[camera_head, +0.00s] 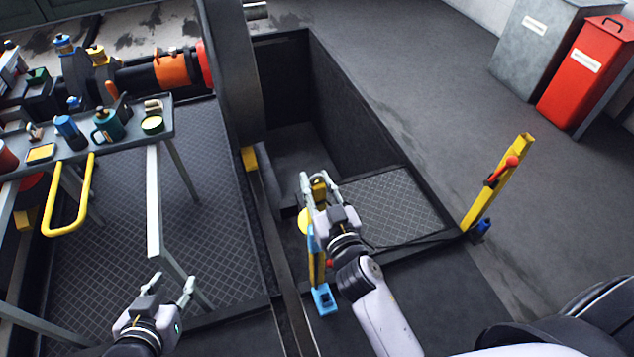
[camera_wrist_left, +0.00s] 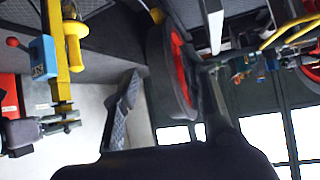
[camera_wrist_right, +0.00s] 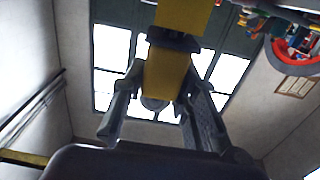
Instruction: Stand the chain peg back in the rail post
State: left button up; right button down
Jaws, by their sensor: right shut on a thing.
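My right gripper (camera_head: 319,185) is shut on a yellow peg (camera_wrist_right: 166,75) at the top of the near yellow rail post (camera_head: 316,266). In the right wrist view a dark collar sits between the peg and the wider yellow post. The left wrist view shows the post (camera_wrist_left: 62,85) in line with the peg, with the right gripper's fingers (camera_wrist_left: 62,120) around it. I cannot tell how deep the peg sits in the post. A dark chain or cable (camera_head: 425,240) runs low towards the right-hand post. My left gripper (camera_head: 168,285) is open and empty at the lower left.
A second yellow post (camera_head: 497,185) with a red-knobbed lever stands to the right. An open pit (camera_head: 335,110) lies beyond the near post. A table (camera_head: 150,133) with tools and cups stands at the left. Red (camera_head: 590,75) and grey (camera_head: 535,45) bins stand at the back right.

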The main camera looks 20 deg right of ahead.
pick_arm(q)
jog(key=shift+w+r, duration=0.1)
jog(key=shift+r, duration=0.05)
dwell(0.4)
jog(key=shift+w+r, duration=0.15)
jog(key=shift+r, duration=0.05)
jog(key=shift+w+d+r+t, duration=0.3)
jog(key=shift+w+r+t, duration=0.2)
jog(key=shift+r+t, duration=0.1)
pick_arm(e)
jog(key=shift+f, duration=0.25)
jog(key=c, duration=1.2)
grip_release()
jog(key=shift+s, duration=0.1)
jog(key=shift+s+f, duration=0.1)
jog(key=shift+s, duration=0.1)
pick_arm(q)
jog(key=shift+f, duration=0.2)
pick_arm(e)
jog(key=s, duration=0.7)
jog(key=shift+d, duration=0.1)
